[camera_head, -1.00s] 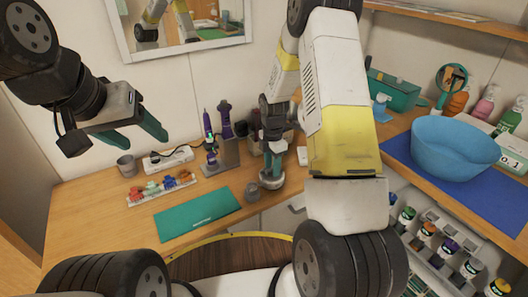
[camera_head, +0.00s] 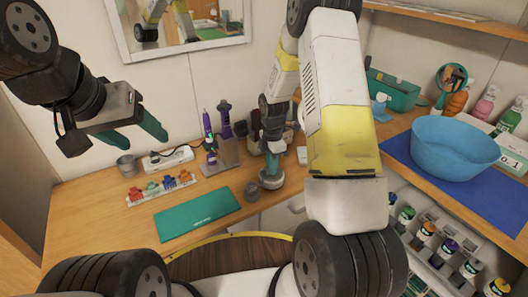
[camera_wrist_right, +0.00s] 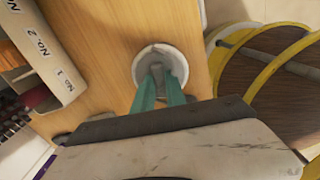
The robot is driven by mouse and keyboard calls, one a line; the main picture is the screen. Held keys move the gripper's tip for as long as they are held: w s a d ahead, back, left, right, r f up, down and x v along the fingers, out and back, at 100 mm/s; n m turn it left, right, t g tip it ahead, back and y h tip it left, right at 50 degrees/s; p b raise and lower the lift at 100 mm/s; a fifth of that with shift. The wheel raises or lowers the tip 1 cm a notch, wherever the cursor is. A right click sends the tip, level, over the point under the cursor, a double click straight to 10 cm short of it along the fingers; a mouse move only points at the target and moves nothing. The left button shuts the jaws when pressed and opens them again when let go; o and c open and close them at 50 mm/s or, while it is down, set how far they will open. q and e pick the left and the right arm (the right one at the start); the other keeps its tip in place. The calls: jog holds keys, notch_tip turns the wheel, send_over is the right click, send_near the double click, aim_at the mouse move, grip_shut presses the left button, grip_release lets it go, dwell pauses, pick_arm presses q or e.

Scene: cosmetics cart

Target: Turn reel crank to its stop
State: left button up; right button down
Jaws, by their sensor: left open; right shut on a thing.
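My right gripper (camera_head: 270,178) points down at the counter's front edge, in the middle of the head view. In the right wrist view its two green fingers (camera_wrist_right: 160,84) are shut on a small grey piece, which I take to be the reel crank (camera_wrist_right: 172,62). This piece sits inside a round pale grey rim (camera_wrist_right: 146,66) on the wooden counter. The fingers hide part of the crank, and its turn angle cannot be read. My left gripper (camera_head: 136,136) is open and empty, high above the left side of the counter.
A green mat (camera_head: 197,213), a tray of coloured clips (camera_head: 161,189), a grey cup (camera_head: 127,165) and a power strip (camera_head: 168,158) lie left of the right gripper. A small grey pot (camera_head: 252,192) stands close beside it. A blue bowl (camera_head: 453,147) is at the right.

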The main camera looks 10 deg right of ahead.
jog(key=m, duration=0.7)
jog(key=shift+m, duration=0.4)
jog(key=m, duration=1.2)
jog(key=shift+m, duration=0.3)
jog(key=m, duration=0.3)
jog(key=shift+m, duration=0.4)
jog(key=m, duration=0.3)
jog(key=shift+m, duration=2)
